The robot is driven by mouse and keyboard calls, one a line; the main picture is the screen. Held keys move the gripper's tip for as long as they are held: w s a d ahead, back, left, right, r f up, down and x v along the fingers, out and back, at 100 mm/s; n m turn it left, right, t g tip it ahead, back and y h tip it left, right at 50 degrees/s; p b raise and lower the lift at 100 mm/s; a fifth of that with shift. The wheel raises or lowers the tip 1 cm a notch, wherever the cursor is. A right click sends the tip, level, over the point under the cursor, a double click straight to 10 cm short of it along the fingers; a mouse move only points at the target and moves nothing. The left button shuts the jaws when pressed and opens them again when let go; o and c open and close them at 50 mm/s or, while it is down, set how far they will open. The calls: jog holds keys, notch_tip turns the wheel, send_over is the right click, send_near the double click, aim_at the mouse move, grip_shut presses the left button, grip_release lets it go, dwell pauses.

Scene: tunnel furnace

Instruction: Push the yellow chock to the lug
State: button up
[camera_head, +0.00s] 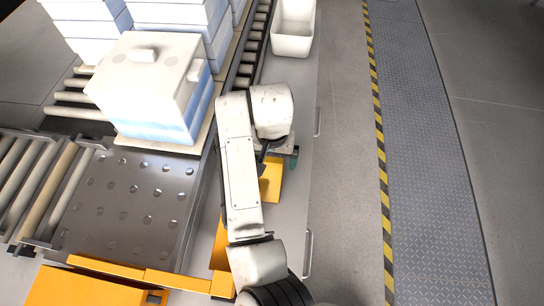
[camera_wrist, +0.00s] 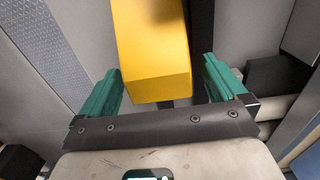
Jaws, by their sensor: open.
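The yellow chock (camera_wrist: 153,50) fills the upper middle of the wrist view, its near end between the two green fingers of my gripper (camera_wrist: 162,82). The fingers are spread, with a gap on each side of the chock; I cannot tell whether anything touches. In the head view the yellow chock (camera_head: 271,178) shows partly behind my arm, on the grey ledge beside the roller line. A green finger of my gripper (camera_head: 293,164) shows just above it there. I cannot make out the lug for certain.
A white stack with blue layers (camera_head: 150,90) stands on the line at left, next to my arm. A perforated metal plate (camera_head: 130,205) lies in front of it. A white bin (camera_head: 293,28) sits farther up the ledge. The floor (camera_head: 345,150) at right is clear.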

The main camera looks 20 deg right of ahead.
notch_tip(320, 180, up, 11)
jog(key=shift+f, duration=0.1)
dwell(0.4)
dwell(0.4)
jog(key=s+d+f+t+h, duration=0.1)
jog(key=s+d+f, duration=0.1)
jog(key=d, duration=0.6)
jog(key=s+d+f+n+t+h, duration=0.1)
jog(key=s+d+f, duration=0.1)
jog(key=d, duration=0.5)
jog(key=s+d+f+h, duration=0.1)
jog(key=s+d+f, duration=0.15)
jog(key=d, duration=0.55)
jog(key=s+a+f+n+y, duration=0.1)
jog(key=s+f, duration=0.2)
jog(key=s, duration=0.3)
jog(key=s+a+f+n+y+b, duration=0.1)
jog(key=s+a+f, duration=0.1)
jog(key=s, duration=0.5)
jog(key=s+a+f+g, duration=0.1)
jog(key=s+a+f, duration=0.1)
jog(key=s+f, duration=0.2)
jog(key=shift+s+f+n+y, duration=0.4)
jog(key=shift+s, duration=0.75)
